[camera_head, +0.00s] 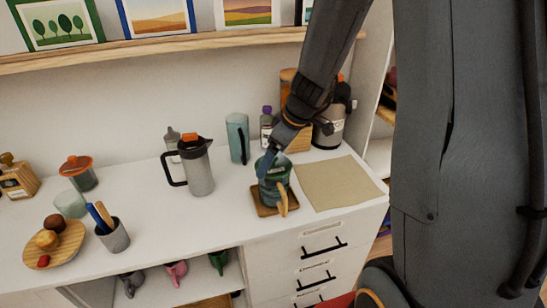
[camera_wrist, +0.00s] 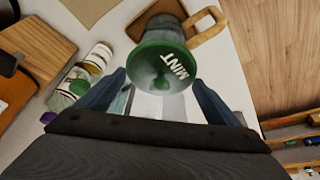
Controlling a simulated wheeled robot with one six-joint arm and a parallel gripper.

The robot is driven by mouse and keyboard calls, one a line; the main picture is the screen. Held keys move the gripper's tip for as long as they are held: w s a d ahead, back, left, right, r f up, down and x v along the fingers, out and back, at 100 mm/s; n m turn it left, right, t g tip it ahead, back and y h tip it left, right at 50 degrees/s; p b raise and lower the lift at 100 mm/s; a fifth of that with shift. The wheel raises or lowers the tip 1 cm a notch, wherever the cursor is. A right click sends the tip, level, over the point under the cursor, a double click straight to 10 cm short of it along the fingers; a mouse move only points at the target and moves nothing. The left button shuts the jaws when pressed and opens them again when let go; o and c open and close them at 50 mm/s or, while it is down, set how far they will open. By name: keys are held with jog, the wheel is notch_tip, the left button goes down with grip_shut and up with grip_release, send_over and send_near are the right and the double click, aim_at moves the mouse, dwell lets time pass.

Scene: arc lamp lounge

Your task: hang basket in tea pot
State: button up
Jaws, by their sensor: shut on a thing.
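My gripper (camera_head: 270,158) points down over the tea pot, shut on the basket, which has a green round top marked "MINT" (camera_wrist: 163,66). In the wrist view my fingertips (camera_wrist: 160,88) are at either side of that green top. The tea pot (camera_head: 271,193) is blue-green with a wooden handle (camera_head: 283,201) facing front. It stands on a small square wooden board (camera_head: 264,209). The handle also shows in the wrist view (camera_wrist: 207,27). The basket is at the pot's mouth. The basket's lower part is hidden, and I cannot tell how deep it sits or whether its rim touches the pot.
A beige mat (camera_head: 338,182) lies empty right of the pot. A steel jug (camera_head: 198,172), a teal canister (camera_head: 237,138) and a bottle (camera_head: 266,130) stand left and behind. A steel and black flask (camera_head: 331,130) stands behind right. The counter just left of the pot is clear.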

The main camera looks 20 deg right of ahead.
jog(key=shift+f+b, duration=0.55)
jog(key=shift+b, duration=0.3)
jog(key=o, duration=1.2)
jog(key=shift+r, duration=0.15)
jog(key=shift+r+p, duration=0.5)
jog(key=shift+p, duration=0.35)
jog(key=b+v, duration=0.2)
jog(key=v, duration=1)
jog(key=s+a+f+m+g+h, duration=0.2)
jog(key=s+f+m, duration=0.7)
jog(key=s, duration=0.5)
notch_tip(320, 180, down, 2)
jog(key=shift+a+f+h, duration=0.15)
jog(key=shift+a+h, duration=0.35)
jog(key=shift+a, duration=0.1)
